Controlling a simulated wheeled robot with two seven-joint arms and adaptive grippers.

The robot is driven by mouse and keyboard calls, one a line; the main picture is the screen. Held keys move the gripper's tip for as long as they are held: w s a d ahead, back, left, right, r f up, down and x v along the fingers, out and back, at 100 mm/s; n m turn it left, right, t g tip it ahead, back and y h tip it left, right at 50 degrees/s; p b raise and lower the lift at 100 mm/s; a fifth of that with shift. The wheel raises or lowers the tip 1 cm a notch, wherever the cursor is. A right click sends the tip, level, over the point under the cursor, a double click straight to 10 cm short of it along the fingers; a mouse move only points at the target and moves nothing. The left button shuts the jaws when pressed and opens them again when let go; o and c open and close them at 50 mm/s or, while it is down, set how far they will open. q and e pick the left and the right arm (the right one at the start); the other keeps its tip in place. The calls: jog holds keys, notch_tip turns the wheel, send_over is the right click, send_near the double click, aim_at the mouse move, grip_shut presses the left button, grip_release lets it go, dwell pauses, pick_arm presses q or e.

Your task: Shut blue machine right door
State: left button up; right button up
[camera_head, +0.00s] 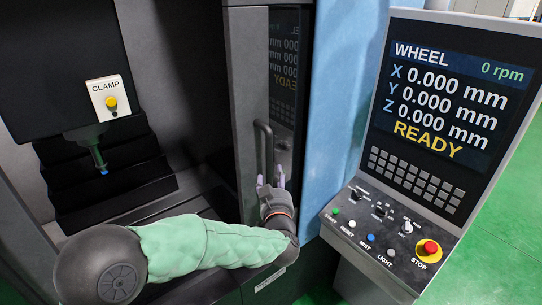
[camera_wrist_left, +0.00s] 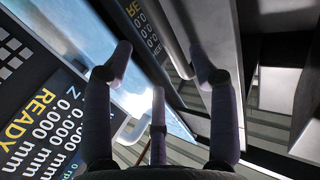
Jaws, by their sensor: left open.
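The machine's right door (camera_head: 242,75) is at the centre of the head view, a dark-framed panel with a glossy window. It stands open, with the dark machine interior showing to its left. Its upright grey bar handle (camera_head: 265,150) is on the door's face. My left gripper (camera_head: 270,182) is at the lower end of the handle, fingers pointing up toward it. In the left wrist view my left gripper (camera_wrist_left: 161,53) is open, and the handle (camera_wrist_left: 176,45) shows between the fingertips, closer to the right one. Whether any finger touches it I cannot tell. My right gripper is not seen.
A control panel (camera_head: 445,100) with a screen and buttons stands right of the door, beside a blue machine panel (camera_head: 342,90). Inside the machine are a white CLAMP box (camera_head: 107,97) and dark stepped covers (camera_head: 105,170). Green floor (camera_head: 500,255) shows at the right.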

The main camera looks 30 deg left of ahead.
aim_at(272, 162)
pick_arm(q)
jog(key=p+x, duration=0.1)
jog(key=x, duration=0.9)
jog(key=shift+w+a+f, duration=0.1)
jog(key=shift+w+a, duration=0.05)
jog(key=shift+w, duration=0.1)
jog(key=shift+c, duration=0.3)
grip_shut()
